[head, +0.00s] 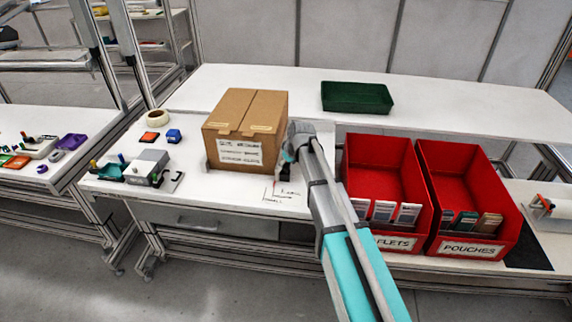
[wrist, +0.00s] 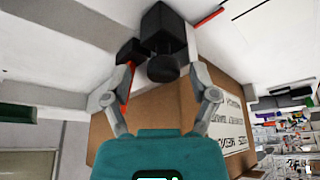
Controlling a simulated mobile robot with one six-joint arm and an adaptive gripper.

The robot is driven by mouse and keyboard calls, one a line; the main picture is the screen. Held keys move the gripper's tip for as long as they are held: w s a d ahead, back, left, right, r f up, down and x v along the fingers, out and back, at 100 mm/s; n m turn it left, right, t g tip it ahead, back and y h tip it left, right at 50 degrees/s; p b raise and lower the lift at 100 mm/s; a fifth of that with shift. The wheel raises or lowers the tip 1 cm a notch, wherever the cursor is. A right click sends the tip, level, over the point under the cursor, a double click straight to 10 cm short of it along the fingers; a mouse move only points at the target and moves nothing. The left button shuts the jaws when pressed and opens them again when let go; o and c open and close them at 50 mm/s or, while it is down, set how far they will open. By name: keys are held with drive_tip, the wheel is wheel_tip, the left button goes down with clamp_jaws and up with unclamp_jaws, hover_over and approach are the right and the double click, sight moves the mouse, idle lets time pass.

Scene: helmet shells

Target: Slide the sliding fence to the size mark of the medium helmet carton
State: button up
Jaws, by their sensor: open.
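The brown carton (head: 228,112) stands on the white bench with a printed white label (head: 240,152) on its front. In the wrist view the carton (wrist: 155,108) lies under my gripper, and its label (wrist: 230,135) reads in part like "SIZE MEDI". My gripper (head: 288,156) is at the carton's right side. In the wrist view my gripper (wrist: 160,52) is open, its fingers spread around a dark round knob (wrist: 162,68), which may belong to the sliding fence. I cannot tell whether they touch it. The fence is mostly hidden by my arm in the head view. Black and red mark lines (head: 282,194) show on the bench in front.
Two red bins (head: 385,165) (head: 465,185) stand right of my arm. A dark green tray (head: 357,97) sits on the back shelf.

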drive_tip(key=p+v, duration=1.2)
drive_tip(key=v, duration=0.1)
drive_tip(key=shift+s+r+p, duration=0.2)
drive_tip(key=shift+r+p, duration=0.15)
drive_tip(key=shift+p, duration=0.05)
drive_tip(key=shift+w+a+f, duration=0.1)
drive_tip(key=shift+f, duration=0.1)
drive_tip(key=b+x, duration=1.2)
drive_tip(key=x, duration=0.1)
drive_tip(key=shift+w+f+b, duration=0.1)
drive_tip(key=shift+f+b, duration=0.05)
drive_tip(key=shift+b, duration=0.25)
drive_tip(key=shift+c, duration=0.2)
clamp_jaws()
idle(0.4)
